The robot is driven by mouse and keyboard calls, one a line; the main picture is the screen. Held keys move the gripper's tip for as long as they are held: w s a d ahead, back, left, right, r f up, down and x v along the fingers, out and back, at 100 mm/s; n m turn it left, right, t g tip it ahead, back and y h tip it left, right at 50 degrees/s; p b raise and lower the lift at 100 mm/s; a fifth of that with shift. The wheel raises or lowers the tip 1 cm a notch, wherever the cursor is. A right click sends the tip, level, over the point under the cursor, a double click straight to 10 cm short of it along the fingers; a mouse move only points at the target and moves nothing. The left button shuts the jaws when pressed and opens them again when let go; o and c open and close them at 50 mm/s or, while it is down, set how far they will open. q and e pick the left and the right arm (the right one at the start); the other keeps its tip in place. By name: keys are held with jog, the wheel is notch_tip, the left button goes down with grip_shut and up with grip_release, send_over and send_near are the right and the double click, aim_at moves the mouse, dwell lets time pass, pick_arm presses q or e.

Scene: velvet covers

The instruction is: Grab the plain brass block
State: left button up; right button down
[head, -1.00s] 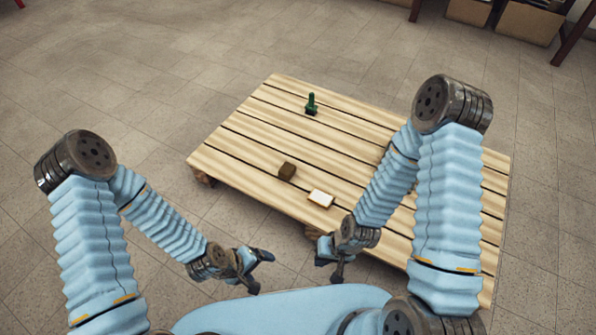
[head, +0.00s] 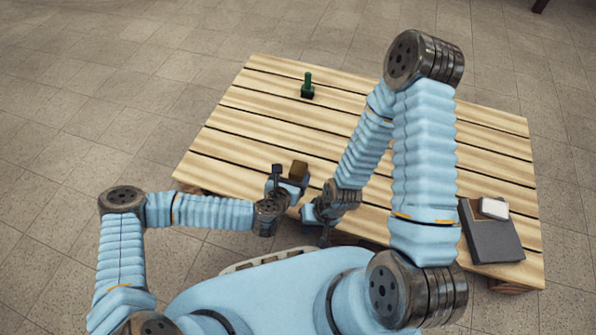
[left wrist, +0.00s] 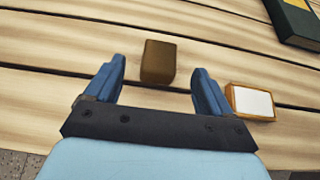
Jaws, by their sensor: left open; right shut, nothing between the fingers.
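The plain brass block, a small brown block (head: 299,169), stands near the front edge of the slatted wooden platform. It also shows in the left wrist view (left wrist: 159,62), between and slightly beyond the two blue fingertips. My left gripper (head: 288,181) is open and empty, right at the near side of the block; I cannot tell whether the fingers straddle it. My right gripper (head: 318,224) is shut and empty, low at the platform's front edge, to the right of the left one.
A white-topped block with orange-brown sides (left wrist: 252,102) lies just right of the left gripper's right finger. A dark book (left wrist: 295,20) lies farther right. A green bottle-like object (head: 308,87) stands at the back. A grey slab (head: 489,240) carries a pale-topped block (head: 494,208).

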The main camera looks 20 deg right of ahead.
aim_at(298, 169)
pick_arm(q)
jog(key=x, duration=0.2)
jog(key=b+x, duration=0.1)
jog(key=x, duration=0.1)
jog(key=shift+w+d+f, duration=0.1)
jog(key=shift+f, duration=0.35)
jog(key=shift+w+d+f, duration=0.15)
jog(key=shift+w+d, duration=0.1)
jog(key=shift+w, duration=0.1)
grip_shut()
